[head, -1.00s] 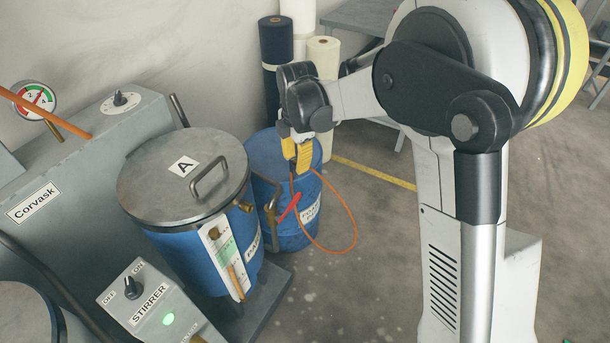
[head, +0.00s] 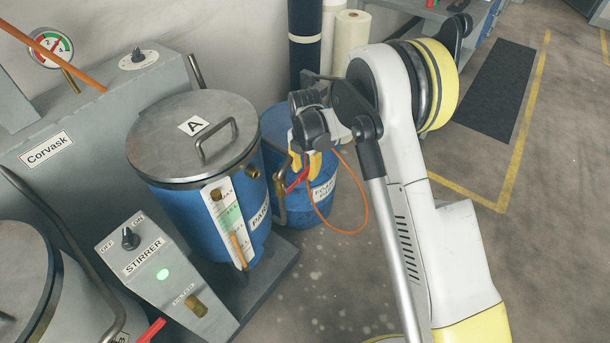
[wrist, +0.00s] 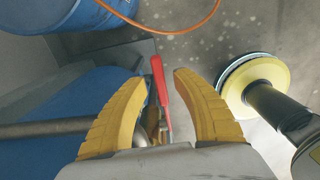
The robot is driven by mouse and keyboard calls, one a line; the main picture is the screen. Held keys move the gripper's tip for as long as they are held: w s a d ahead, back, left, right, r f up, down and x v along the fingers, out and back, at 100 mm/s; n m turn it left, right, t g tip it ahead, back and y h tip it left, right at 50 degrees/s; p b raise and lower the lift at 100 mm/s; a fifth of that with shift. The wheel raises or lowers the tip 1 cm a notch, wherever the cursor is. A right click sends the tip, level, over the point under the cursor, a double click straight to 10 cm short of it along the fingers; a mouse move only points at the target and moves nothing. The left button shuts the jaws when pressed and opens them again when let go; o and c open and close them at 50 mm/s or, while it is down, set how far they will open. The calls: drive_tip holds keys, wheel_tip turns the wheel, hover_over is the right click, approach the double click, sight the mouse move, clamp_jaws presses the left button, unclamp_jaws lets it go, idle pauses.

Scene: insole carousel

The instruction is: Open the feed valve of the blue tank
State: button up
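The blue tank (head: 185,205) with a grey lid marked A stands left of centre in the head view. A red valve lever (head: 297,180) lies at its right, in front of a smaller blue drum (head: 328,209). In the wrist view the red lever (wrist: 160,84) points up between my fingers, with brass valve parts (wrist: 150,122) below it. My gripper (head: 311,163) is over the lever. In the wrist view my gripper (wrist: 180,100) is open, its yellow fingers on either side of the lever with a gap on the right. Contact on the left is unclear.
A grey stirrer box (head: 165,270) with a green light is at front left. Another red handle (head: 152,331) shows at the bottom edge. An orange hose (head: 364,205) loops below my gripper. Rolls (head: 350,38) stand behind.

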drive_tip(key=shift+f, duration=0.35)
clamp_jaws()
drive_tip(key=shift+w, duration=0.1)
